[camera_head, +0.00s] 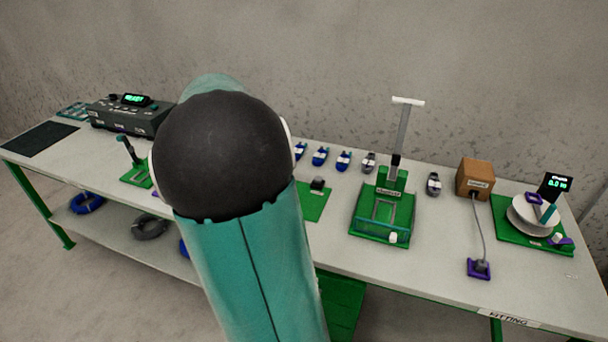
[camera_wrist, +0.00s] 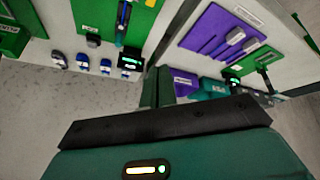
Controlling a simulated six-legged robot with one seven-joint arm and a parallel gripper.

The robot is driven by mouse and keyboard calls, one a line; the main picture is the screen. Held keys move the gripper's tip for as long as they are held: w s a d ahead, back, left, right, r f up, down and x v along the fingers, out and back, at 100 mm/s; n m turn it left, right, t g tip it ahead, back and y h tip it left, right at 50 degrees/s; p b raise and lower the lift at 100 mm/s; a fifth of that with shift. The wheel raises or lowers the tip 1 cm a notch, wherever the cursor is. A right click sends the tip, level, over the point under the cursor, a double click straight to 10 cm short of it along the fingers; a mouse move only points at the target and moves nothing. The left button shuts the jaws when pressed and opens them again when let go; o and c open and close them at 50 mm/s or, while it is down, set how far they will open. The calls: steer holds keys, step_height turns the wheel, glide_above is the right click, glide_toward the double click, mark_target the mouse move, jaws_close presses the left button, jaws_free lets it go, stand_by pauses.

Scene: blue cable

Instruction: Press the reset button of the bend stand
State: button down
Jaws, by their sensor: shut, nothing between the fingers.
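I cannot read which fixture is the bend stand. In the head view, a green stand (camera_head: 383,212) with a tall grey lever and white crossbar stands right of centre, with a small white knob (camera_head: 393,238) at its front. A green plate (camera_head: 510,233) at the far right carries a pale round disc (camera_head: 533,215) and a small black display (camera_head: 555,186). No reset button can be made out for certain. My gripper is hidden behind my arm in the head view. In the wrist view my gripper (camera_wrist: 158,86) shows as a teal block, shut and empty, apart from the bench.
Several blue and grey connectors (camera_head: 320,156) line the back of the bench (camera_head: 448,245). A brown box (camera_head: 475,179) has a cable running to a purple block (camera_head: 478,268). A dark console (camera_head: 130,115) stands at left. In the wrist view a purple panel (camera_wrist: 210,26) shows.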

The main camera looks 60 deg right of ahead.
steer(key=s+d+f+m+g+h, duration=0.1)
steer(key=s+d+f, duration=0.15)
steer(key=d, duration=0.55)
steer(key=s+d+f+m+g+h, duration=0.1)
steer(key=s+d+f, duration=0.15)
steer(key=d, duration=0.55)
steer(key=g+h, duration=0.2)
steer(key=g, duration=0.1)
glide_above(316, 180)
step_height(316, 180, down, 5)
steer(key=shift+d+f, duration=0.15)
steer(key=shift+t, duration=0.3)
steer(key=shift+f, duration=4.45)
steer(key=shift+f, duration=0.45)
steer(key=shift+f, duration=0.5)
steer(key=shift+r, duration=0.95)
